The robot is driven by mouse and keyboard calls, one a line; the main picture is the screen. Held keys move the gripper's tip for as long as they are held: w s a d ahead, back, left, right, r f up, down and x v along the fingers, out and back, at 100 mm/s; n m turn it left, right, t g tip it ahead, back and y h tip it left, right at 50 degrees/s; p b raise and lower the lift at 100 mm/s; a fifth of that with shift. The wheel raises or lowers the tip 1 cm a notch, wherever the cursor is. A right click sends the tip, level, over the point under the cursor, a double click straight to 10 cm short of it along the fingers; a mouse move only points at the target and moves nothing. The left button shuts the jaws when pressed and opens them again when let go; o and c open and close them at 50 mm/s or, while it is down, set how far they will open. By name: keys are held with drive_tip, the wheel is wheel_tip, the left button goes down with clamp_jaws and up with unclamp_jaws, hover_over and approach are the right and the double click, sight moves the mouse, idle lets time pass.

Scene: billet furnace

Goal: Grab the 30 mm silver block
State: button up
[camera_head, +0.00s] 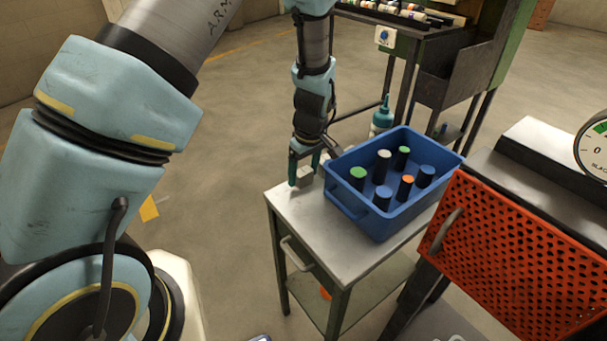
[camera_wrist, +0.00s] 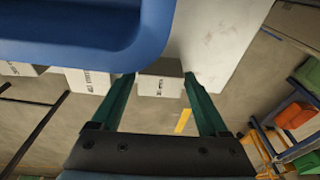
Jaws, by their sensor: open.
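A small silver-grey block (camera_head: 304,177) stands at the far left corner of the metal table. My gripper (camera_head: 305,168) points down over it, open, with a finger on either side. In the wrist view the block (camera_wrist: 160,75) shows between the two green fingertips of my gripper (camera_wrist: 160,82), with dark lettering on its face too small to read. I cannot tell whether either finger touches it. Two similar pale lettered blocks, one nearer (camera_wrist: 90,80) and one farther (camera_wrist: 20,69), stand in a row to its left, partly hidden by the blue bin.
The blue bin (camera_head: 345,200) holds several dark cylinders with coloured tops and stands close to the right of my gripper. The front of the metal table (camera_head: 330,245) is clear. An orange perforated guard (camera_head: 510,245) is at the right. A teal bottle (camera_head: 382,115) stands behind the bin.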

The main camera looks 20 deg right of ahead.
drive_tip(key=shift+f, duration=0.1)
clamp_jaws()
idle(0.6)
